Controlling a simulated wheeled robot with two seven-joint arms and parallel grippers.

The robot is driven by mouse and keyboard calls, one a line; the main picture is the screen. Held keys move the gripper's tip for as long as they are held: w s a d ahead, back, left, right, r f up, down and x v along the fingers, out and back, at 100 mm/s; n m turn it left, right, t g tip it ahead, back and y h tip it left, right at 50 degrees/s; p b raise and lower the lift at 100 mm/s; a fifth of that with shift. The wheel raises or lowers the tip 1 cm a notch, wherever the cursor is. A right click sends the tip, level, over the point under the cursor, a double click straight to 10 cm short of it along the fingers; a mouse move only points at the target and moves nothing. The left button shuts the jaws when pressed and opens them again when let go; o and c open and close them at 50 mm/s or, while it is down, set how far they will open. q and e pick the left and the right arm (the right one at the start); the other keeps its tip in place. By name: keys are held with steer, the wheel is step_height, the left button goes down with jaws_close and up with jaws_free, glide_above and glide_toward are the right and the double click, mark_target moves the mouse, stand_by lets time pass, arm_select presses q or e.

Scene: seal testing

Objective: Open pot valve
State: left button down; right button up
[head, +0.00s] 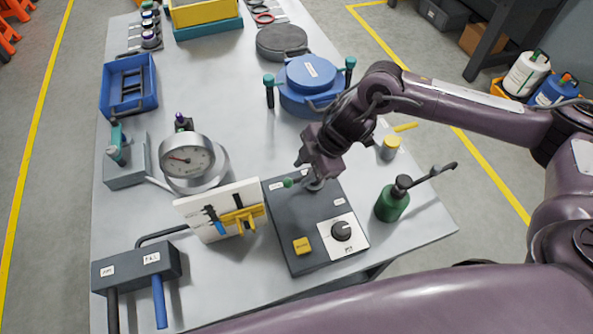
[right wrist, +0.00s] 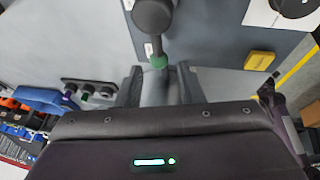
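A dark grey control box (head: 318,222) stands on the bench. On its far part is a lever valve with a green tip (head: 288,182). My right gripper (head: 308,172) is just above and beside this lever, partly hiding it. In the right wrist view, the dark round valve hub (right wrist: 153,14) and the green tip (right wrist: 159,62) lie just ahead of my fingers. The fingers stand apart, with the tip in line with the gap between them; I cannot tell whether they touch the lever. A blue pot (head: 312,82) with teal-handled clamps stands farther back. My left gripper is not in view.
The box also carries a yellow button (head: 302,246) and a black dial (head: 342,231). A green bottle (head: 392,203) stands at the right. A pressure gauge (head: 187,161), a white panel (head: 222,212) and a blue bin (head: 129,90) are at the left. The bench centre is clear.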

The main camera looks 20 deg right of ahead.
mark_target(293, 180)
steer(key=x, duration=0.3)
steer(key=shift+w+a+f, duration=0.1)
steer(key=shift+w+f, duration=0.05)
steer(key=shift+f, duration=0.15)
steer(key=shift+w+a+f, duration=0.1)
steer(key=shift+f, duration=0.1)
steer(key=c, duration=0.7)
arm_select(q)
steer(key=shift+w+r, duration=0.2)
arm_select(e)
jaws_close()
